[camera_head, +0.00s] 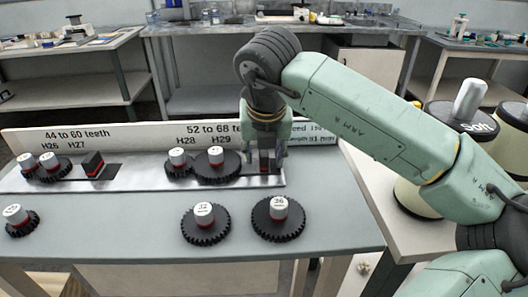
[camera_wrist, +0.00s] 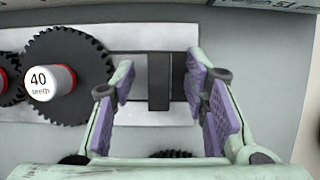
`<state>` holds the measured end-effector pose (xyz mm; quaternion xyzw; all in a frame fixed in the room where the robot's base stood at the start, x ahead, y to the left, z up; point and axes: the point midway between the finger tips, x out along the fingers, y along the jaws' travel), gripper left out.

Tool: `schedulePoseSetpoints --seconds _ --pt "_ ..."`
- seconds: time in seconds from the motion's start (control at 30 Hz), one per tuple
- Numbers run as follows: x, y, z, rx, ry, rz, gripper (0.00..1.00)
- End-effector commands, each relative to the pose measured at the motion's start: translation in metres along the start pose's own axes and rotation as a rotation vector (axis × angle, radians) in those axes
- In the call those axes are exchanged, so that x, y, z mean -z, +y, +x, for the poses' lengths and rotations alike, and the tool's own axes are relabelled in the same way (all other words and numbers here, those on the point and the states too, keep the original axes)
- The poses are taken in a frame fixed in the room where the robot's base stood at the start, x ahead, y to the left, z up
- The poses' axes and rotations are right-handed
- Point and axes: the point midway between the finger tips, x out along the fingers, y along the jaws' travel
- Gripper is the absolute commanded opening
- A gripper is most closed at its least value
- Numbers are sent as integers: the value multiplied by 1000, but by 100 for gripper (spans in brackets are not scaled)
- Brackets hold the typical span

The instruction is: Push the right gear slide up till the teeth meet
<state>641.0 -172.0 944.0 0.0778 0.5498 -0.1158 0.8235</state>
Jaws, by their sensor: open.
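The right gear slide's dark upright block (camera_head: 265,161) stands near the right end of the metal strip, below the "52 to 68" sign. In the wrist view the block (camera_wrist: 159,82) shows from above, over a dark slot. My gripper (camera_head: 265,152) is lowered around it, open, one finger on each side. In the wrist view my gripper's purple-padded fingers (camera_wrist: 163,88) stand apart from the block, with a gap on both sides. Left of it are a large black gear with a white-topped knob (camera_head: 216,158), marked 40 in the wrist view (camera_wrist: 53,82), and a smaller gear (camera_head: 178,162).
Another black slide block (camera_head: 93,164) and two small gears stand at the left end. Loose gears lie in front: one far left (camera_head: 16,218), one marked 32 (camera_head: 205,222), one marked 36 (camera_head: 278,217). The sign board (camera_head: 145,137) runs behind the strip. Cream containers (camera_head: 412,198) stand right.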

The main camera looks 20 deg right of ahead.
Motion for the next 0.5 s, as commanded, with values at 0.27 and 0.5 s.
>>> schedulePoseSetpoints --seconds 0.27,0.5 --pt "0 0 -7 1 -1 0 41" --pt "-1 -1 -51 3 -3 1 41"
